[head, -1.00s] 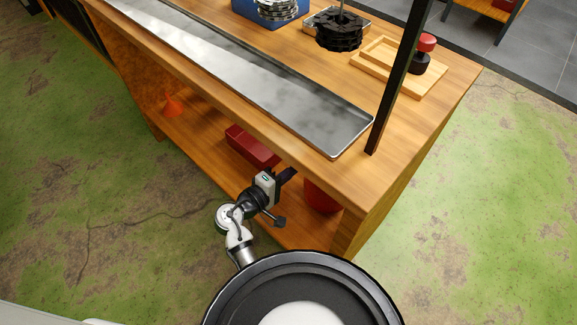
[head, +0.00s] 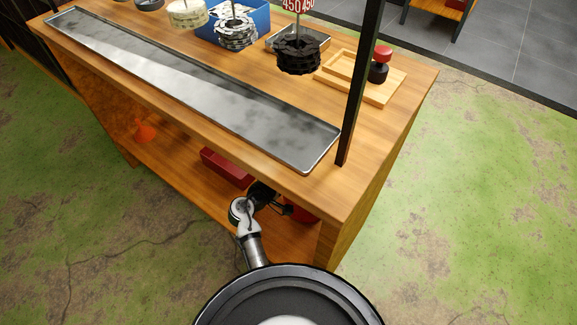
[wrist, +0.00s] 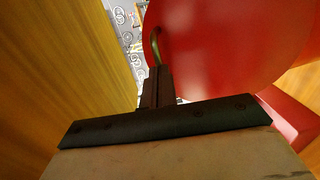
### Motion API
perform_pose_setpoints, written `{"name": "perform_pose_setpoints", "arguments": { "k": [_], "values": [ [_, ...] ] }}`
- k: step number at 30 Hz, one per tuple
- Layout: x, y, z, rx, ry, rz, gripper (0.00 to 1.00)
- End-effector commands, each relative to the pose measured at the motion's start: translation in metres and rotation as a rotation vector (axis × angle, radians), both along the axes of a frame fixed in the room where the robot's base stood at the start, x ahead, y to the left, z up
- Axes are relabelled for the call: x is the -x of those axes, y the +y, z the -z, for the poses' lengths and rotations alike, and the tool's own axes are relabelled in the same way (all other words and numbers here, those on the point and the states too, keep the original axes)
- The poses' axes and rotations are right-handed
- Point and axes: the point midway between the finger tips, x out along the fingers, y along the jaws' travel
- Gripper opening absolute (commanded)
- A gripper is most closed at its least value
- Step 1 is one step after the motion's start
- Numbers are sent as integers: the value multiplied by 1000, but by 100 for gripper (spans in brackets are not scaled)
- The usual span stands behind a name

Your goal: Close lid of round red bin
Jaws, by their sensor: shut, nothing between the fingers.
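The round red bin (head: 303,208) stands on the lower shelf at the bench's near right end, mostly hidden by my arm and the bench top. In the wrist view a large red rounded surface (wrist: 235,45), which looks like its lid, fills the upper right. A thin curved metal piece (wrist: 156,44), perhaps a handle, shows at its left edge. My gripper (wrist: 158,78) is shut and empty, with its tips close to the curved piece; I cannot tell whether they touch. In the head view my gripper is largely hidden under the bench edge.
The wooden bench top (head: 385,125) overhangs the shelf and carries a long metal tray (head: 190,90). The green floor at right is clear.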

Motion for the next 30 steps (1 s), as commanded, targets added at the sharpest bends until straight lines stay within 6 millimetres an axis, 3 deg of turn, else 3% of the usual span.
{"name": "perform_pose_setpoints", "arguments": {
  "k": [8, 16, 30],
  "values": [
    [-7, -5, -5, -24, 31, 1, 0],
    [-33, -25, -8, -122, 158, 5, 0],
    [-96, -71, 28, -153, 209, 3, 0]
  ]
}}
